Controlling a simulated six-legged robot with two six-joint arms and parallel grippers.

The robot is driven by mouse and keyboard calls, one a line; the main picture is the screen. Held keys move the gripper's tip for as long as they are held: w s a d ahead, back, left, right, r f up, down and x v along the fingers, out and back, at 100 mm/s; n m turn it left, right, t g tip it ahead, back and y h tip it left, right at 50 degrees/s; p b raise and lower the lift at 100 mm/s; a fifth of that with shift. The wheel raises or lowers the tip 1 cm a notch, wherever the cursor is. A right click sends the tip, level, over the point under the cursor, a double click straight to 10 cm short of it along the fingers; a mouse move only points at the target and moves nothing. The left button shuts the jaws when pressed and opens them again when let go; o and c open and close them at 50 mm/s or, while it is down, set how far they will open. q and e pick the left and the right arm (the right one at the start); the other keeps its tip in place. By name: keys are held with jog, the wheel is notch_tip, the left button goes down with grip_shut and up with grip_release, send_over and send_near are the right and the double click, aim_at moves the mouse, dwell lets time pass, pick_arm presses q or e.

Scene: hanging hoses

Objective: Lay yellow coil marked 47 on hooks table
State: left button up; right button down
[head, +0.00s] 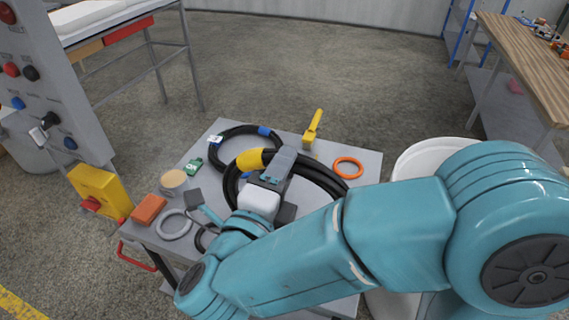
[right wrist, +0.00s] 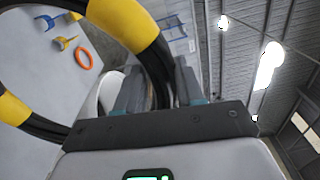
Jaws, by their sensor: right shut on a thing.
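A black hose coil with yellow bands (head: 252,159) is at the middle of the grey cart. My right gripper (head: 279,167) is shut on its upper part. In the right wrist view the yellow-banded coil (right wrist: 122,18) runs between the two fingers (right wrist: 158,88) and looms large, apparently raised off the cart top. No number 47 can be read on it. My right arm hides its lower part. My left gripper is not in view. I cannot pick out a hooks table for sure.
The grey cart (head: 364,158) also carries a black coil with blue bands (head: 232,130), a yellow tool (head: 313,127), an orange ring (head: 348,167), an orange block (head: 149,209) and a grey ring (head: 174,225). A white bin (head: 432,150) stands right. A wooden bench (head: 520,55) is far right.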

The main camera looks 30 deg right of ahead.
notch_tip(320, 180, down, 10)
jog(key=b, duration=0.6)
jog(key=w+d+f+g+y+p, duration=0.4)
jog(key=w+d+p, duration=0.3)
jog(key=p, duration=0.4)
jog(key=w+d+f+g+y+p, duration=0.3)
jog(key=w+d+f+y+p, duration=0.25)
jog(key=d+p, duration=0.5)
jog(key=w+f+g+y, duration=0.1)
jog(key=f, duration=0.2)
jog(key=w+d+f+g+y, duration=0.1)
jog(key=f, duration=0.3)
jog(key=w+d+f+g+y, duration=0.1)
jog(key=f+g, duration=0.1)
jog(key=f, duration=0.1)
jog(key=shift+w+f+y, duration=0.35)
jog(key=shift+w+f, duration=0.05)
jog(key=shift+w+f+g+b, duration=0.1)
jog(key=shift+f+g+b, duration=0.2)
jog(key=shift+f+b, duration=0.2)
jog(key=c, duration=0.6)
grip_release()
